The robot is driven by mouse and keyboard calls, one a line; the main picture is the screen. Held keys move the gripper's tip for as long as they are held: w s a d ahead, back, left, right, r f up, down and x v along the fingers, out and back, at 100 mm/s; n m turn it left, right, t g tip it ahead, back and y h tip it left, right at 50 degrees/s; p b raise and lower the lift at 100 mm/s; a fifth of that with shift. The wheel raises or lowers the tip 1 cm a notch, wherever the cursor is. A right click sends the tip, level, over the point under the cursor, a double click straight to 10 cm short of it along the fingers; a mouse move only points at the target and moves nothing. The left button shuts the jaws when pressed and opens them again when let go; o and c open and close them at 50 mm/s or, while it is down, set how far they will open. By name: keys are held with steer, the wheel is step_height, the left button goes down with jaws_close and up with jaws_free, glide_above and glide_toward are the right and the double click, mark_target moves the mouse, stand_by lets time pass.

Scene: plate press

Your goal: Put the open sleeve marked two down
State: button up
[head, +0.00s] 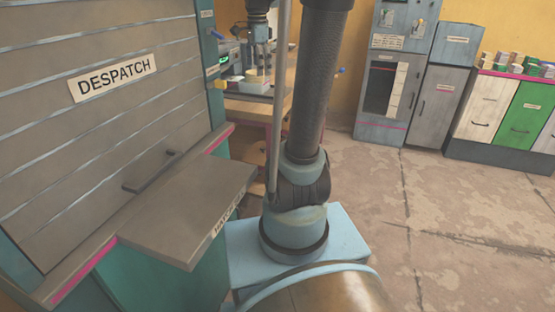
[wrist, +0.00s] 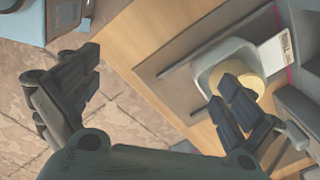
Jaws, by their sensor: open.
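My gripper (wrist: 158,95) is open and empty in the wrist view, its two dark fingers wide apart. In the head view my gripper (head: 258,58) hangs above the bench, close over the white tray (head: 248,88). I cannot make out a sleeve marked two in either view. No mark is readable on the yellow piece.
A white card (wrist: 275,54) with unreadable lettering stands by the tray. A despatch shutter (head: 90,130) with a jutting shelf (head: 190,215) is at left in the head view. Grey cabinets (head: 395,75) and drawers (head: 487,105) line the back wall. The floor (head: 440,220) at right is clear.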

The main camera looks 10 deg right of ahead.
steer(key=s+f+n, duration=0.8)
steer(key=s+f, duration=0.3)
steer(key=s, duration=0.2)
steer(key=s+f+n+t, duration=0.1)
steer(key=s+f+n, duration=0.7)
steer(key=s+f, duration=0.3)
steer(key=s, duration=0.3)
steer(key=shift+d+n, duration=0.35)
steer(key=shift+n, duration=0.05)
